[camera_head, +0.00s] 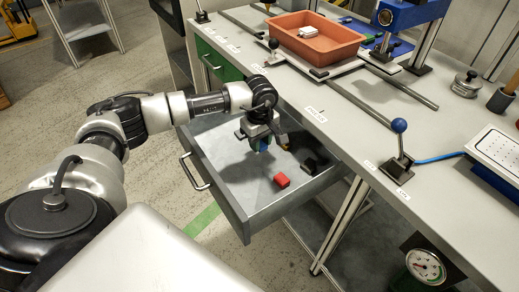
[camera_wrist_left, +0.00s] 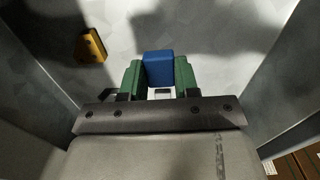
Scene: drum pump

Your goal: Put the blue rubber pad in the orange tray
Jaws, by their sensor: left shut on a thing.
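The blue rubber pad (camera_wrist_left: 158,68) is between the two green fingertips of my left gripper (camera_wrist_left: 160,78) in the left wrist view. In the head view, my left gripper (camera_head: 262,140) is inside the open drawer, shut on the blue pad (camera_head: 262,145), which is mostly hidden by the gripper. Whether the pad touches the drawer floor cannot be told. My right gripper is not in view.
The open grey drawer (camera_head: 245,205) also holds a red block (camera_head: 282,180), a black piece (camera_head: 310,166) and a yellow piece (camera_wrist_left: 91,47). Its walls surround the gripper. A blue-knobbed lever (camera_head: 399,126) and metal rails stand on the workbench (camera_head: 350,120).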

